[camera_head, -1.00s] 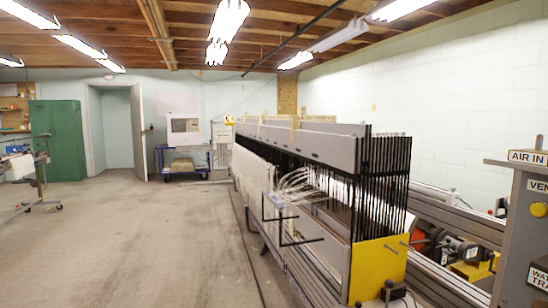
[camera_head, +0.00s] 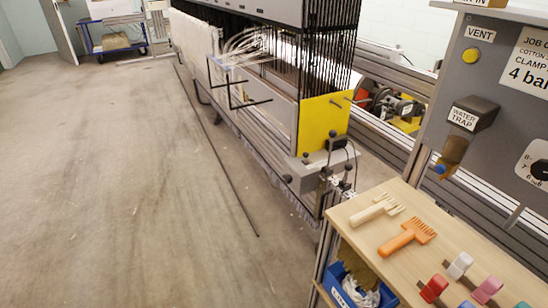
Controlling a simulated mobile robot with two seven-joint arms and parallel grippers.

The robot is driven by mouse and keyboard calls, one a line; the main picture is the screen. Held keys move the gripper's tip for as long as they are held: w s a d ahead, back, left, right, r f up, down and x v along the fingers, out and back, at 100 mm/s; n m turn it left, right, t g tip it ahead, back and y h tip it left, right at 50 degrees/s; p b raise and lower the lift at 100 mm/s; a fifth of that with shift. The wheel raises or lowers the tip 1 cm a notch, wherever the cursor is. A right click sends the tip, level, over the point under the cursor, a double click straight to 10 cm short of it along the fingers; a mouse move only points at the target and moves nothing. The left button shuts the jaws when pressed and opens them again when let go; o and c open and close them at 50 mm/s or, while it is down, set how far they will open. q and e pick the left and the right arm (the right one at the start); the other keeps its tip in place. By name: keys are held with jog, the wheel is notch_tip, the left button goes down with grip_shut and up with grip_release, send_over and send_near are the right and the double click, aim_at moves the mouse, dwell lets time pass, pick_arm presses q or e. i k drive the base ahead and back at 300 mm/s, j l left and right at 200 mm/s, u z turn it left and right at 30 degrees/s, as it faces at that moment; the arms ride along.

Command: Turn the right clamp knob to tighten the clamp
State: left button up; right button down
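The long warp machine (camera_head: 270,85) stands in the middle, with dark vertical rods and a yellow end plate (camera_head: 322,122). I cannot tell which one is the right clamp knob or whether the clamp is tight. A grey panel (camera_head: 500,120) at the right carries a dial (camera_head: 540,170) and a label about clamp pressure. Neither of my grippers is in view.
A wooden-topped bench (camera_head: 365,235) at the lower right holds a cream comb (camera_head: 376,208), an orange comb (camera_head: 407,236) and several coloured clips. A blue bin (camera_head: 345,291) sits below the top. The floor (camera_head: 110,190) at the left is clear. A blue cart (camera_head: 110,35) stands far back.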

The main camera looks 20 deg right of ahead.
aim_at(287, 179)
jog(key=i+z, duration=0.15)
jog(key=z, duration=0.3)
jog(key=i+j+z, duration=0.1)
jog(key=z, duration=0.4)
jog(key=i+j+z, duration=0.1)
jog(key=z, duration=0.35)
jog(key=j, duration=0.1)
